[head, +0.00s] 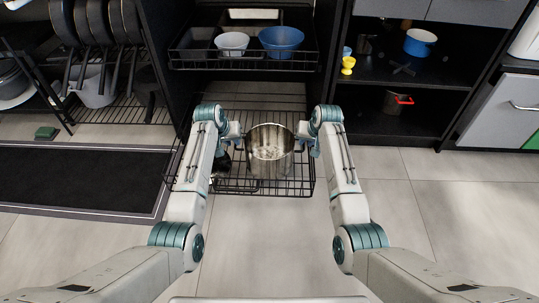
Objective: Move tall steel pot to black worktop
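The tall steel pot (270,160) stands upright in a pulled-out lower wire basket (293,187) in the middle of the head view. Pale contents show inside it. My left gripper (240,138) is at the pot's left side, by the rim. My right gripper (300,138) is at its right side, at about the same height. The fingers are small and partly hidden by my wrists, so I cannot tell whether they are closed on the pot's handles. I cannot clearly make out the black worktop in this view.
An upper wire basket (243,64) above the pot holds a white bowl (231,43) and a blue bowl (281,40). Dark shelves at right hold a blue pot (420,42) and a yellow cup (348,65). A dark mat (80,180) lies at left. Floor at right is clear.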

